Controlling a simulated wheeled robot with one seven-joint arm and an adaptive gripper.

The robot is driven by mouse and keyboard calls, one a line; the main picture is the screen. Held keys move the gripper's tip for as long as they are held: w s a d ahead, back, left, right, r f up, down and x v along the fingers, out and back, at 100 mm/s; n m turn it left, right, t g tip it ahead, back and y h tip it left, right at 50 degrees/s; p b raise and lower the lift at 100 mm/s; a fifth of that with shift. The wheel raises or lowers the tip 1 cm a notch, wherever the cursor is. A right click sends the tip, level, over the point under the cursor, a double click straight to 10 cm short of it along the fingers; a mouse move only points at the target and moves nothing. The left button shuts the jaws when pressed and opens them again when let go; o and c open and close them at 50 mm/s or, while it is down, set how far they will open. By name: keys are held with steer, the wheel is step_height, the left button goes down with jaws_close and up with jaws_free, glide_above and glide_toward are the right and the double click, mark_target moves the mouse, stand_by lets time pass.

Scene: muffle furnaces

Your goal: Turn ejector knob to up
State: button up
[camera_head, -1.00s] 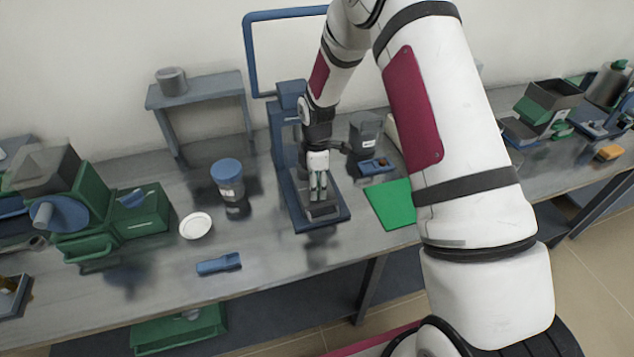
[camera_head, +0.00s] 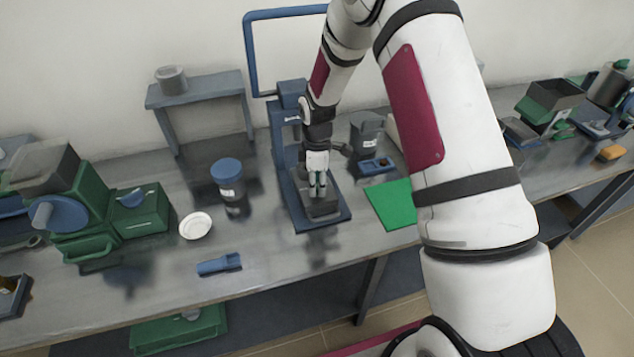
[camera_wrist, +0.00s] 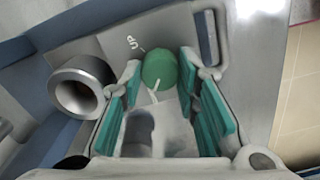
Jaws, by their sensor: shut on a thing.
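The ejector knob (camera_wrist: 160,68) is a round green knob in the wrist view, with a white mark at its lower edge. A white "up" label (camera_wrist: 132,42) with a short tick is printed at the knob's upper left. My gripper (camera_wrist: 161,72) has a teal finger on each side of the knob and is shut on it. In the head view my gripper (camera_head: 317,185) points down at the grey block on the base of the blue press (camera_head: 287,200). The knob is hidden there by the fingers.
On the bench, a blue-lidded jar (camera_head: 228,180) and white dish (camera_head: 195,226) stand left of the press. A green mat (camera_head: 392,206) lies right.

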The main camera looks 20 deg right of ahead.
steer(key=m+b, duration=0.1)
steer(key=m, duration=0.5)
steer(key=m+b, duration=0.1)
steer(key=m, duration=0.4)
steer(key=shift+m, duration=0.3)
steer(key=m+b, duration=0.1)
steer(key=m, duration=0.9)
steer(key=shift+m+b, duration=0.35)
steer(key=shift+m, duration=0.05)
steer(key=o, duration=1.2)
